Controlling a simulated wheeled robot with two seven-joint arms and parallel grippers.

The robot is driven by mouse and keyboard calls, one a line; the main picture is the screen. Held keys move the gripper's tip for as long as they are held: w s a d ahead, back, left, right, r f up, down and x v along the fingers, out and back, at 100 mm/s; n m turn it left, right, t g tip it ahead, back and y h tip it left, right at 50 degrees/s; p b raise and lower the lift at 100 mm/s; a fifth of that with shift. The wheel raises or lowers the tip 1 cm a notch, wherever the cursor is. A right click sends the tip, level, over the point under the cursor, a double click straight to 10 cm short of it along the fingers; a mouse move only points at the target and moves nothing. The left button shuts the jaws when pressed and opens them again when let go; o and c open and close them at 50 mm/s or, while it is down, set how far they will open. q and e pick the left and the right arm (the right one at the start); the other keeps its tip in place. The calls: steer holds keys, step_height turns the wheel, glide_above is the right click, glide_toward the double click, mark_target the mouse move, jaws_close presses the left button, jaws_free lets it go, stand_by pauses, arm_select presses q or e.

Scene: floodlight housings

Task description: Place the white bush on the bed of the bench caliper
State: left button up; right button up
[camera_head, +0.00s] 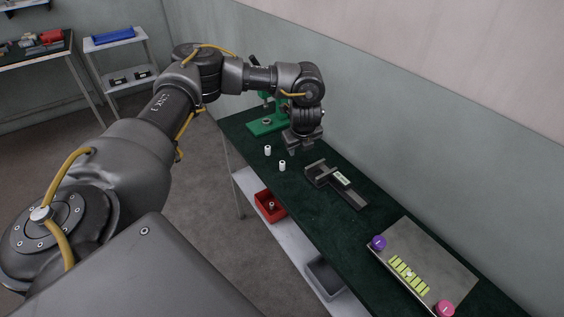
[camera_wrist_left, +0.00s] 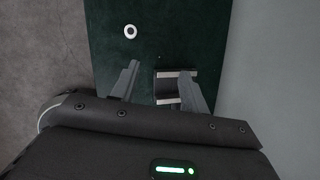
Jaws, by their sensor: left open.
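Two small white bushes stand on the dark green bench top in the head view, one farther (camera_head: 267,150) and one nearer (camera_head: 282,166). One white bush with a dark bore also shows in the left wrist view (camera_wrist_left: 130,31), up and left of the fingers. The bench caliper (camera_head: 348,193), dark grey with a small pale display, lies to the right of the bushes. Metal jaw-like parts, seemingly of the caliper, show between the fingers in the left wrist view (camera_wrist_left: 176,76). My left gripper (camera_head: 303,146) is open and empty, above the bench. My right gripper is not in view.
A green press (camera_head: 266,125) stands behind the bushes. A grey plate (camera_head: 432,250) with yellow-green pieces and purple and pink knobs lies at the right. A red bin (camera_head: 270,207) and grey bin (camera_head: 325,278) sit on the lower shelf. The wall runs along the back edge.

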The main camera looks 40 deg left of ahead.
mark_target(282, 163)
arm_select(q)
steer(key=shift+m+g+y, duration=0.3)
steer(key=shift+g+y, duration=0.2)
steer(key=shift+g, duration=0.2)
steer(key=shift+s+a+f+b, duration=0.25)
steer(key=shift+a+f+b, duration=0.1)
steer(key=shift+a+f, duration=0.6)
steer(key=shift+s+a+f+b, duration=0.3)
steer(key=shift+a+f, duration=0.35)
steer(key=shift+f, duration=0.5)
steer(key=shift+s+a+f+b, duration=0.15)
steer(key=shift+a+f+b, duration=0.25)
steer(key=shift+a+f, duration=0.55)
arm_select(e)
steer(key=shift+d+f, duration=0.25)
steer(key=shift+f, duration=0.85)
arm_select(q)
steer(key=x, duration=0.4)
steer(key=shift+a+f, duration=0.15)
steer(key=shift+f, duration=0.4)
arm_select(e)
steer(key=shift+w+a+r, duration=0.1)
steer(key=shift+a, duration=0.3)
arm_select(q)
steer(key=c, duration=0.7)
jaws_close()
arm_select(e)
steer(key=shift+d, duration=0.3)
